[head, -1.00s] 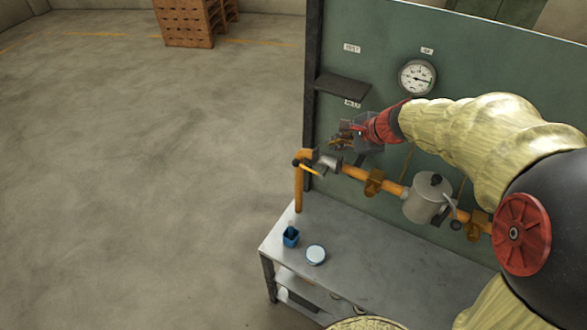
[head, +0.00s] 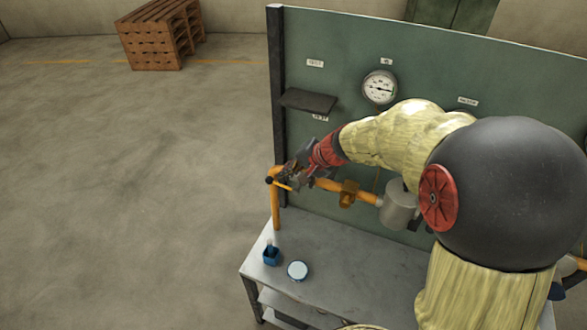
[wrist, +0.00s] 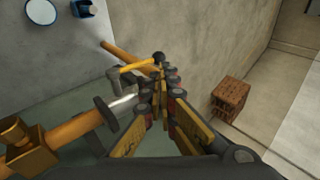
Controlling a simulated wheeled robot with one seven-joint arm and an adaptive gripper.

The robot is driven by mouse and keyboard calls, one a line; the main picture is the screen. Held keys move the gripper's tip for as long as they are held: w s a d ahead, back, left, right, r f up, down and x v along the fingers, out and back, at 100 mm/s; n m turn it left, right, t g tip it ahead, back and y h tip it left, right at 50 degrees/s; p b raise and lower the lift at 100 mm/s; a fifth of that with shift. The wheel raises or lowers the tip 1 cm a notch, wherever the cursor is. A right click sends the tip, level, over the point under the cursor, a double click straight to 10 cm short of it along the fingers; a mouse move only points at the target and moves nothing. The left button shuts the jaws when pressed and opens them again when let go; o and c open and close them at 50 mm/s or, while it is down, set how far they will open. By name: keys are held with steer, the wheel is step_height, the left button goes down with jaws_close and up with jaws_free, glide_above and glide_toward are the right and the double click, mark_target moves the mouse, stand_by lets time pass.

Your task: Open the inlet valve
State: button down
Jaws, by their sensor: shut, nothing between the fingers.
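The inlet valve has a yellow lever (head: 283,186) with a black knob, at the left end of the orange pipe (head: 330,186). In the wrist view the lever (wrist: 135,69) lies across the pipe's line, its black knob close to my fingertips. My gripper (head: 289,172) is shut and empty, at the valve. The gripper (wrist: 168,80) also shows in the wrist view, its fingertips beside the knob end of the lever. I cannot tell whether they touch it. The gripper partly hides the valve body in the head view.
A pressure gauge (head: 380,87) and a small dark shelf (head: 309,101) are on the green panel (head: 340,55). A grey canister (head: 398,206) sits on the pipe. A blue cup (head: 270,255) and round dish (head: 297,270) stand on the metal bench (head: 335,270). Open floor lies left.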

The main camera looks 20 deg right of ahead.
mark_target(271, 182)
steer(key=x, duration=0.8)
steer(key=shift+w+a+f+p, duration=0.15)
steer(key=shift+p, duration=0.35)
steer(key=shift+w+a+f+g+h, duration=0.1)
steer(key=shift+w+f+g+h, duration=0.15)
steer(key=shift+f+g+h, duration=0.05)
steer(key=shift+f+b, duration=0.35)
steer(key=shift+b, duration=0.25)
steer(key=shift+s, duration=0.1)
